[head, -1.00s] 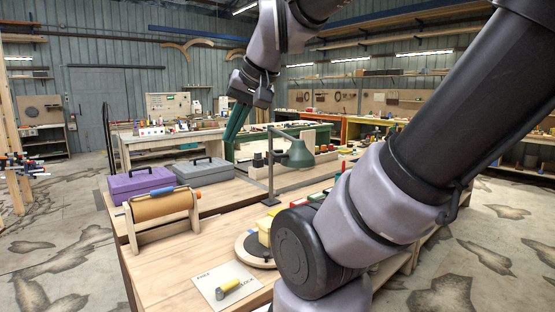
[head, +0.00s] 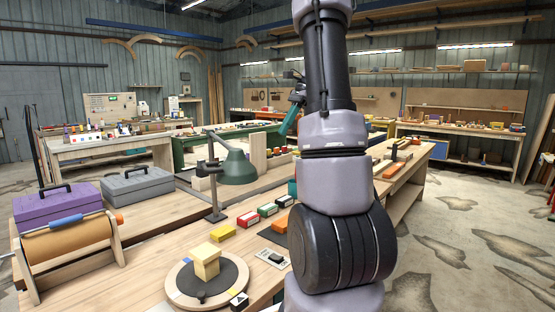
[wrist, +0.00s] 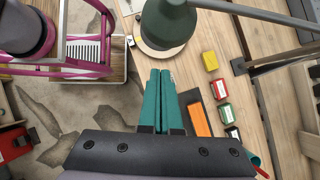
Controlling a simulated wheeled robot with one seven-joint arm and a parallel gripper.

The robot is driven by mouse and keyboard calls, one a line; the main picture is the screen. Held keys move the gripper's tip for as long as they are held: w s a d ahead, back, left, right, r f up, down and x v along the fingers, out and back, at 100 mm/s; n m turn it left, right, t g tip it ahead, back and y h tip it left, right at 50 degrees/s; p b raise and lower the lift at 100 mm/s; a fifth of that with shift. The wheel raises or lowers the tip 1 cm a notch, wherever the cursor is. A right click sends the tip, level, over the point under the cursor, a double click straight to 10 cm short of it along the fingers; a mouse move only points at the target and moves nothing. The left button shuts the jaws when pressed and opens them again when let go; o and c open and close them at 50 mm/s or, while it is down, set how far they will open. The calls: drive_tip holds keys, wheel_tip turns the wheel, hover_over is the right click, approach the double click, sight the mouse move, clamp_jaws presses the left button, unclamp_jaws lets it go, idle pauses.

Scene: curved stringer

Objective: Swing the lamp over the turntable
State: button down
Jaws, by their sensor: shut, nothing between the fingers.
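The lamp (head: 237,168) has a dark green shade on a jointed grey arm and post, standing on the wooden bench. Its shade hangs to the right of the post, behind the turntable in the head view. The turntable (head: 182,281) is a round wooden disc with a dark top; a yellow block (head: 206,266) stands on it. In the wrist view the shade (wrist: 167,24) hides most of the turntable (wrist: 148,50). My gripper (wrist: 160,72) has long teal fingers, shut and empty, with tips just below the shade in the picture; contact cannot be told. In the head view my gripper (head: 288,124) is partly hidden by my arm.
A paper roll holder (head: 68,252), a purple toolbox (head: 57,205) and a grey toolbox (head: 136,185) stand at left on the bench. Small coloured boxes (head: 267,209) lie right of the lamp post. Bare floor lies right of the bench.

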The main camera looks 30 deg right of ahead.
sight(224, 167)
drive_tip(key=a+x, duration=0.1)
drive_tip(key=x, duration=1.2)
drive_tip(key=shift+w+r, duration=0.25)
drive_tip(key=shift+r, duration=0.05)
drive_tip(key=shift+m+t, duration=0.4)
drive_tip(key=shift+m, duration=0.5)
drive_tip(key=a, duration=1.2)
drive_tip(key=shift+w, duration=0.3)
drive_tip(key=shift+d, duration=0.1)
